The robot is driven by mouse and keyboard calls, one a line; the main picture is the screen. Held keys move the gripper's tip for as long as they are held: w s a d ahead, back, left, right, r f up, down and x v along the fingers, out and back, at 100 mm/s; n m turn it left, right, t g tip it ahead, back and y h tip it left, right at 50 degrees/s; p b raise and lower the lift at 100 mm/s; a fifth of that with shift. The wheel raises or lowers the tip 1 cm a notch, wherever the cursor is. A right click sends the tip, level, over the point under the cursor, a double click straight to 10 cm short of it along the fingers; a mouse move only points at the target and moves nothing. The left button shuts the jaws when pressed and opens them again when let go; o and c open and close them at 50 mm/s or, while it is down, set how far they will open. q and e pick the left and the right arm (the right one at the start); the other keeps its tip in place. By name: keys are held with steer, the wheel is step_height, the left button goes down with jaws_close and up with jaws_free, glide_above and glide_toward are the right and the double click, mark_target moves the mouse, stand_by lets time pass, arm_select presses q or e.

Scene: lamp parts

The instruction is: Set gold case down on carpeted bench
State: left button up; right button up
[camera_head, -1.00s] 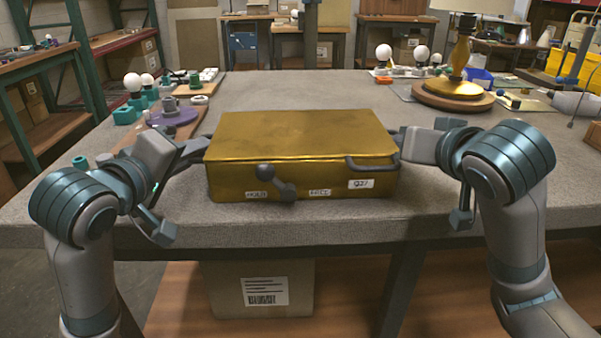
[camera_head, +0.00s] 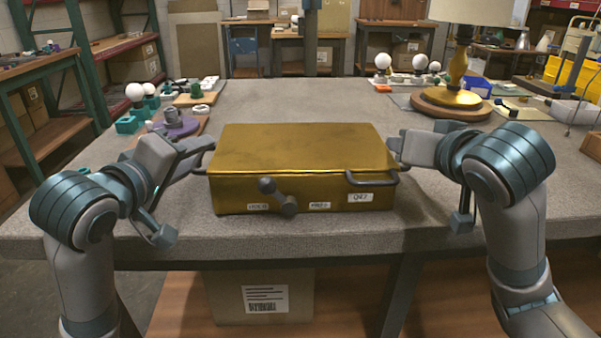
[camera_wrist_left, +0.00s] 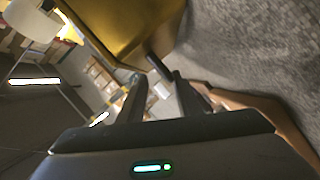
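The gold case (camera_head: 300,150) is a flat brass-coloured box with a dark latch and white labels on its front. It lies level over the front middle of the grey carpeted bench (camera_head: 310,100), and its underside appears to rest on the carpet. My left gripper (camera_head: 205,156) is at its left side; in the left wrist view its two fingers (camera_wrist_left: 157,90) stand apart near a dark handle (camera_wrist_left: 157,64) on the case (camera_wrist_left: 125,25). My right gripper (camera_head: 398,146) is at the case's right end; its fingertips are too small to read.
A lamp on a round wooden base (camera_head: 452,104) stands at the back right, near several white bulbs (camera_head: 383,61). Bulbs in teal holders (camera_head: 135,92) and a purple disc (camera_head: 178,126) are at the left. The carpet behind the case is clear.

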step_height(320, 180, up, 28)
steer(key=p, duration=2.7)
steer(key=shift+r+p, duration=0.25)
steer(key=shift+p, duration=0.1)
step_height(320, 180, up, 10)
steer(key=shift+f, duration=0.15)
